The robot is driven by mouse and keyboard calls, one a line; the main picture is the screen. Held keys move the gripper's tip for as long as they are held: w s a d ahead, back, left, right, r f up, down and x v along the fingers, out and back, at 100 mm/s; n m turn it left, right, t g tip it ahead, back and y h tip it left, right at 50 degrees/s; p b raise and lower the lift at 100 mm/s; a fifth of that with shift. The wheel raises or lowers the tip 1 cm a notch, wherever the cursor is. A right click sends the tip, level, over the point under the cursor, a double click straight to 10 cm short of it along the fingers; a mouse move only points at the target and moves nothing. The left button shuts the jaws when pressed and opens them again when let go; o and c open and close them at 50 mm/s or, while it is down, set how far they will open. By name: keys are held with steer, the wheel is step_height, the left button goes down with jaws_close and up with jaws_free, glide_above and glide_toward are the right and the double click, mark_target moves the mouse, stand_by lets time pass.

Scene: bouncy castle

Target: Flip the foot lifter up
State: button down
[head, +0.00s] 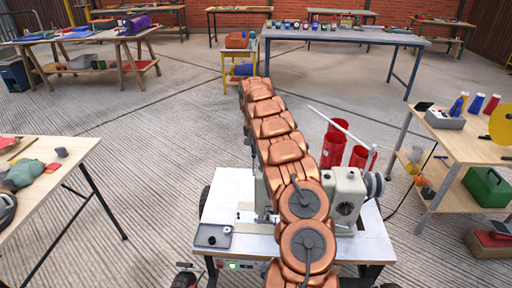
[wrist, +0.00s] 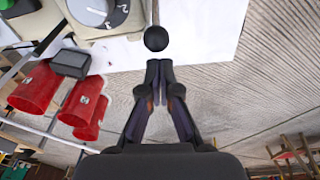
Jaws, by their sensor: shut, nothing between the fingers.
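The pale sewing machine (head: 346,196) stands on a white-topped table. In the wrist view part of its body with a numbered dial (wrist: 95,12) shows at the top left. A black ball knob on a thin stem (wrist: 156,39), which looks like the end of the foot lifter, stands out over the white top. My gripper (wrist: 159,66) is shut and empty, its fingertips pointing at the knob and close below it in the picture. I cannot tell if they touch. In the head view my arm hides my gripper and the lifter.
The machine's table (head: 228,190) carries a small grey tray (head: 213,236) at its left. Red thread cones (head: 333,148) stand behind the machine; they also show in the wrist view (wrist: 34,88). A wooden bench (head: 470,140) is at the right, another table (head: 50,175) at the left.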

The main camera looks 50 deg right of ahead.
steer(key=shift+s+a+r, duration=0.15)
steer(key=shift+s+a, duration=0.25)
steer(key=shift+a, duration=0.1)
